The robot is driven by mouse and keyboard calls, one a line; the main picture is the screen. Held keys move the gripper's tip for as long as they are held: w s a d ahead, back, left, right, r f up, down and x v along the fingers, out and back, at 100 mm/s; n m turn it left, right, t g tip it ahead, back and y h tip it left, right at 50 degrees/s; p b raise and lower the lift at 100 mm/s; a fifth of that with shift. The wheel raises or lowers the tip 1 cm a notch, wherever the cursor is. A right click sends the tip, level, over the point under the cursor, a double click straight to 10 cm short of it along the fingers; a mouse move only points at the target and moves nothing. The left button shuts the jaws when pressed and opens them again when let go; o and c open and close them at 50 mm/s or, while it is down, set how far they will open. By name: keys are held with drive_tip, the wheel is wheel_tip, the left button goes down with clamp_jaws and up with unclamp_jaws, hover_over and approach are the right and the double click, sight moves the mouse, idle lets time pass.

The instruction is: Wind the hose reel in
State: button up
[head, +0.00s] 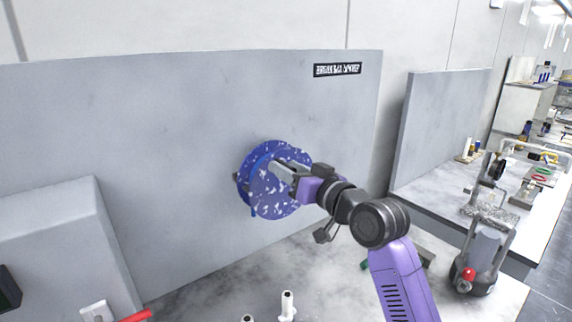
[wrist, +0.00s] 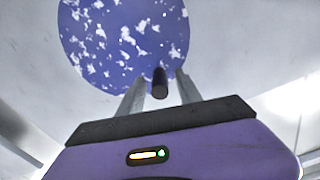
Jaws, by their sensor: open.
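The hose reel (head: 272,200) is a blue, white-speckled spool on the grey upright panel in the head view. A short bit of blue hose shows at its lower left edge. In the wrist view its round speckled face (wrist: 120,40) fills the top, with a dark crank handle (wrist: 160,82) sticking out toward me. My gripper (head: 285,172) is in front of the reel's face in the head view. In the wrist view my gripper's two fingers (wrist: 159,90) stand apart, one on each side of the handle. I cannot tell whether they touch it.
The grey panel (head: 200,110) stands behind the reel and carries a black label (head: 337,70). A grey box (head: 60,225) is at left. White pegs (head: 287,305) and a red-handled item (head: 136,315) are low in front. A second bench with equipment is at right.

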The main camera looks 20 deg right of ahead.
drive_tip(key=shift+w+a, duration=0.1)
drive_tip(key=shift+w, duration=0.25)
clamp_jaws()
idle(1.2)
